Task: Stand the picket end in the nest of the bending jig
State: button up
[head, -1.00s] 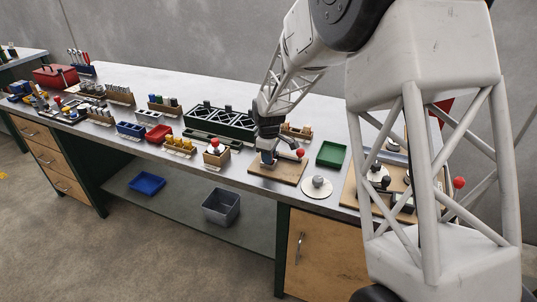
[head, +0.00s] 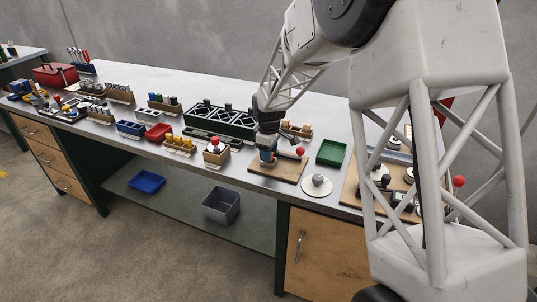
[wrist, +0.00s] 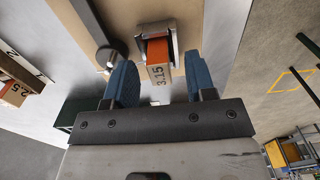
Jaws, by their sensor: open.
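The bending jig is a tan board (head: 285,171) near the table's front edge, with a red-knobbed lever (head: 300,152) on it. In the wrist view, a grey metal nest (wrist: 173,42) stands on the jig board (wrist: 205,12). A block with an orange end (wrist: 157,50), marked 3.15, sits at the nest, its near face toward me; I take it for the picket end. Whether it is fully seated I cannot tell. My gripper (wrist: 159,68) is open, its blue fingers either side of the block with visible gaps. In the head view, my gripper (head: 267,153) is low over the jig, hiding the nest.
A green tray (head: 331,153) and a round pale disc (head: 317,185) lie right of the jig. A wooden block with a red-and-white knob (head: 215,150) stands left. A dark green rack (head: 220,120) is behind.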

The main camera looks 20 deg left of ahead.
jog(key=shift+r, duration=3.4)
jog(key=shift+d+r, duration=0.25)
jog(key=shift+d, duration=0.25)
jog(key=s+d+r+m, duration=0.3)
jog(key=s+d+r, duration=0.15)
jog(key=d, duration=0.55)
jog(key=s+d+r+m+t, duration=0.1)
jog(key=s+d+r+m, duration=0.15)
jog(key=d+r, duration=0.45)
jog(key=s+d+r+m, duration=0.3)
jog(key=s+d, duration=0.2)
jog(key=d, duration=0.7)
jog(key=s+d+m, duration=0.5)
jog(key=s+d, duration=0.5)
jog(key=s, duration=0.3)
jog(key=s+d+f+m+t, duration=0.1)
jog(key=s+d+m, duration=0.3)
jog(key=s+d, duration=0.6)
jog(key=s, duration=0.4)
jog(key=shift+d+m+t, duration=0.2)
jog(key=shift+m+t, duration=0.1)
jog(key=shift+m, duration=0.05)
